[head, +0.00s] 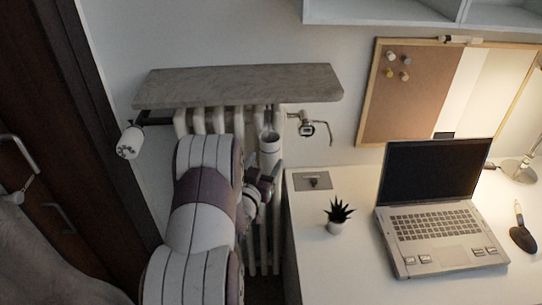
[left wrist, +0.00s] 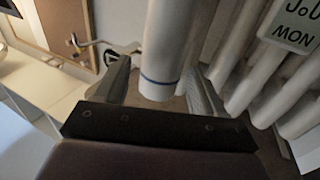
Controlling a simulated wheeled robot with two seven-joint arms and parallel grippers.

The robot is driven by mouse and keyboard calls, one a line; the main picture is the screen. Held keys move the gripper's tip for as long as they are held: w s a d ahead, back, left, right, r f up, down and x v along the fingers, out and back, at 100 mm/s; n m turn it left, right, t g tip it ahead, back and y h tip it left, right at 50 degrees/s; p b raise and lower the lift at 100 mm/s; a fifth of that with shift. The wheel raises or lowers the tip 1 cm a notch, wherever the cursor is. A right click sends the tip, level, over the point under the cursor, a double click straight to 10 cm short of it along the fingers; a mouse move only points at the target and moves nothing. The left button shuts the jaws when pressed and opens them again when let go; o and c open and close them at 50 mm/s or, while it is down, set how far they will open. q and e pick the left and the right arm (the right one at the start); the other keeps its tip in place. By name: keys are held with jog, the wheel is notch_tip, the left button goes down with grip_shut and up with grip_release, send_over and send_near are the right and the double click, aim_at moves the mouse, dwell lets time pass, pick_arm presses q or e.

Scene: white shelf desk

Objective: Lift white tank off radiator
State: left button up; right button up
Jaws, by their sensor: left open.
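The white tank (head: 269,146) is an upright cylinder in front of the radiator (head: 253,240), below a grey shelf board. In the left wrist view the white tank (left wrist: 162,45) has a blue ring near its near end. My left gripper (head: 262,180) is at the tank in the head view, partly hidden by my own arm. In the left wrist view my left gripper (left wrist: 158,88) is open, with one finger on each side of the tank. I cannot tell whether the fingers touch it. My right gripper is not in view.
The grey shelf board (head: 240,84) juts out above the radiator. A white radiator knob (head: 130,142) is at left, and a wall fitting (head: 309,126) at right. The white desk (head: 340,270) stands close on the right, with a small plant (head: 338,216) and a laptop (head: 440,225).

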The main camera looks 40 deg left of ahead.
pick_arm(q)
jog(key=x, duration=0.4)
jog(key=shift+w+a+f, duration=0.1)
jog(key=shift+w+a, duration=0.05)
jog(key=shift+a, duration=0.25)
jog(key=shift+w, duration=0.4)
jog(key=c, duration=1)
jog(key=shift+o, duration=0.2)
jog(key=shift+r+p, duration=1.4)
jog(key=shift+r, duration=0.45)
jog(key=shift+s, duration=0.1)
jog(key=p, duration=0.2)
send_near(266, 148)
jog(key=shift+w+d+f, duration=0.1)
jog(key=shift+w+d, duration=0.2)
jog(key=shift+d, duration=0.5)
jog(key=shift+w+d+f, duration=0.1)
jog(key=shift+w+d, duration=0.2)
jog(key=shift+d, duration=0.5)
jog(key=shift+w+d, duration=0.3)
jog(key=shift+d, duration=0.5)
